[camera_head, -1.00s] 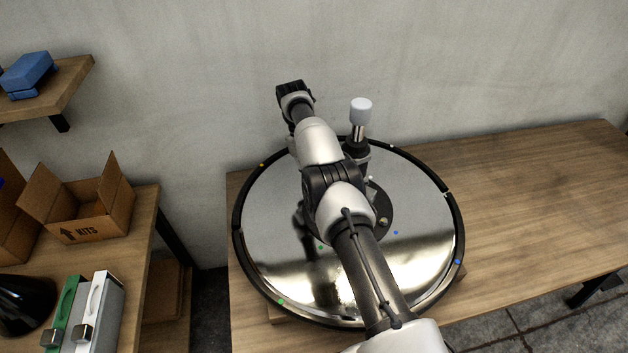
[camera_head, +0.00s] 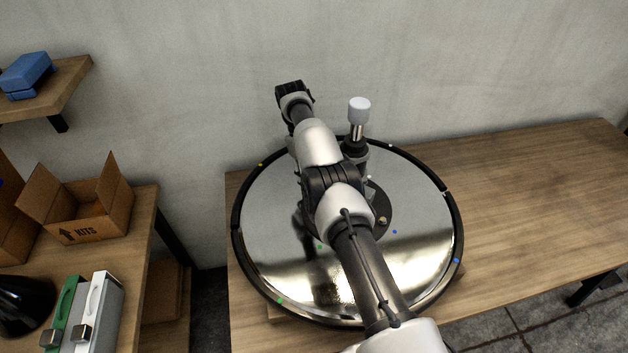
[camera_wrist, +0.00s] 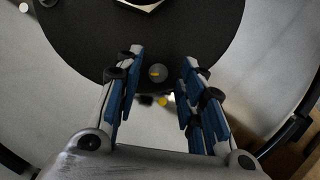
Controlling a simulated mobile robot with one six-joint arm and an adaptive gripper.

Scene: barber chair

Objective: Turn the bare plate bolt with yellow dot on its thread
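In the wrist view, a round grey bolt (camera_wrist: 158,72) with a yellow mark on its end stands near the edge of the black plate (camera_wrist: 75,45). A yellow dot (camera_wrist: 163,101) lies on the shiny disc just outside the plate. My gripper (camera_wrist: 157,84) is open, with a blue-padded finger on either side of the bolt. Gaps show between the bolt and both fingers. In the head view my arm covers the left part of the plate (camera_head: 374,200) and hides this bolt and my gripper's fingers. Another bolt (camera_head: 382,221) shows at the plate's right side.
The mirror-like disc (camera_head: 420,205) with a black rim lies on the wooden table (camera_head: 540,190). A post with a white cap (camera_head: 359,110) rises behind my arm. An open carton (camera_head: 88,222) stands on the left table. The right side of the table is clear.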

